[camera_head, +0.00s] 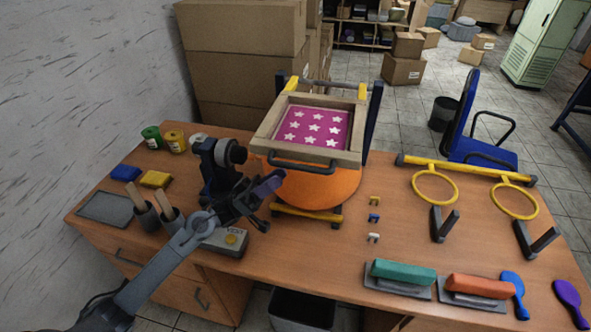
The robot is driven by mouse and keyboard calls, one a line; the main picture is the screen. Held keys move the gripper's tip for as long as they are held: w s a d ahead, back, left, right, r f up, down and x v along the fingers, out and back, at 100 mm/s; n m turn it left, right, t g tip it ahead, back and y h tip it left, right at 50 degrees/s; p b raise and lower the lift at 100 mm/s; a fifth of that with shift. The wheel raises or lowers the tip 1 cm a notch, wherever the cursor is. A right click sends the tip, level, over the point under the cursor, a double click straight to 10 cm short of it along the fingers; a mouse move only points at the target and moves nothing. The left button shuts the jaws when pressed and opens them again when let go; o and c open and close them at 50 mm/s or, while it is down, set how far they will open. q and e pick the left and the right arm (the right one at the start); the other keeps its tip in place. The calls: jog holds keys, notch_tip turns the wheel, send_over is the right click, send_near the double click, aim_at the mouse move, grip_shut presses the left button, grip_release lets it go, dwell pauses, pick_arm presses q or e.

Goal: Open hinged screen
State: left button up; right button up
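The hinged screen (352,157) is a wooden frame around a magenta panel with white stars (314,126). My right gripper is not in view.
Paint jars (175,141) are behind.

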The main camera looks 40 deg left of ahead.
aim_at(295, 166)
pick_arm(q)
jog(key=shift+p+x, duration=0.4)
jog(key=shift+x, duration=3.1)
grip_shut()
